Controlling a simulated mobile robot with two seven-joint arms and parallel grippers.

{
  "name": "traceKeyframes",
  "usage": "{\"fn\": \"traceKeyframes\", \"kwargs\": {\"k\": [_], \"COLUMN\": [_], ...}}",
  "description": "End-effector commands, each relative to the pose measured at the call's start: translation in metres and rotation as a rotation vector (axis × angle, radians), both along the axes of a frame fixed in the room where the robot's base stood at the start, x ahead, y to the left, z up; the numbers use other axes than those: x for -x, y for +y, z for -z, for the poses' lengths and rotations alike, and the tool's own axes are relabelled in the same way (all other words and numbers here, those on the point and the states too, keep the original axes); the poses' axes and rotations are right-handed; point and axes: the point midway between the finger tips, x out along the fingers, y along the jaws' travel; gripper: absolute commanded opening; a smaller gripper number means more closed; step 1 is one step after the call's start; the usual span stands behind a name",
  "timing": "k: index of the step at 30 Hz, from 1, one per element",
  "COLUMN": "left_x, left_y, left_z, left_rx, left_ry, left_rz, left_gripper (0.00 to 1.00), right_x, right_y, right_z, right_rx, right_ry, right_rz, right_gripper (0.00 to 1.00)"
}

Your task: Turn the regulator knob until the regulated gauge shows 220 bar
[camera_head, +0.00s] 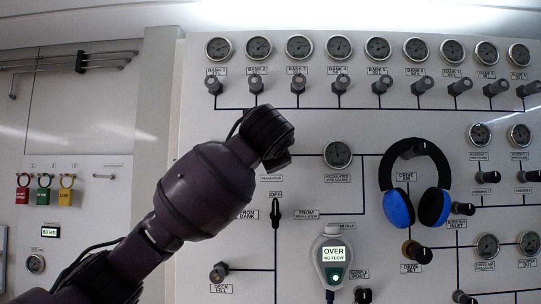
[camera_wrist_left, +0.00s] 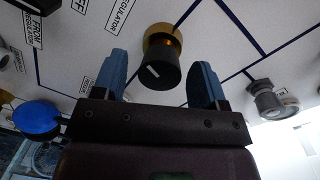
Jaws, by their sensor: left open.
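The regulator knob (camera_wrist_left: 160,70), black with a white pointer line and a brass-coloured base, shows in the left wrist view beside a REGULATOR label (camera_wrist_left: 121,17). My left gripper (camera_wrist_left: 159,77) is open, with one blue finger on each side of the knob; a gap shows on both sides. In the head view my left arm hides the knob, and the fingers cannot be seen. The regulated pressure gauge (camera_head: 338,154) is right of my arm's end; its reading is too small to tell. My right gripper is not in view.
Blue and black headphones (camera_head: 414,190) hang right of the gauge. A handheld meter (camera_head: 333,262) reading OVER is below it. Bank gauges and knobs line the panel top. Another knob (camera_wrist_left: 270,98) is at right in the wrist view.

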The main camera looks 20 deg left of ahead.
Motion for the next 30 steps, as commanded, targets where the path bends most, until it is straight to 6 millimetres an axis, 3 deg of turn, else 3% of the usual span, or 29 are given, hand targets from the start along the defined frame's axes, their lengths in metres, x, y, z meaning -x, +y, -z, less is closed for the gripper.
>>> {"fn": "traceKeyframes", "kwargs": {"k": [9, 15, 21, 30], "left_x": [0.055, 0.081, 0.092, 0.093], "left_y": [-0.016, -0.023, -0.025, -0.026], "left_z": [-0.002, -0.005, -0.006, -0.007], "left_rx": [-0.001, -0.001, -0.001, -0.001], "left_ry": [-0.003, -0.002, 0.0, 0.0], "left_rz": [0.004, 0.003, 0.001, 0.0], "left_gripper": [0.66, 0.66, 0.66, 0.66], "right_x": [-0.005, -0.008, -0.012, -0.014], "right_y": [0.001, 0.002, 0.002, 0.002], "right_z": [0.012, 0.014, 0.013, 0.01], "right_rx": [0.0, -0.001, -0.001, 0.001], "right_ry": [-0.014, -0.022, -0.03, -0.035], "right_rz": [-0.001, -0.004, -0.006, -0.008], "right_gripper": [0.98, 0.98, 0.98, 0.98]}}
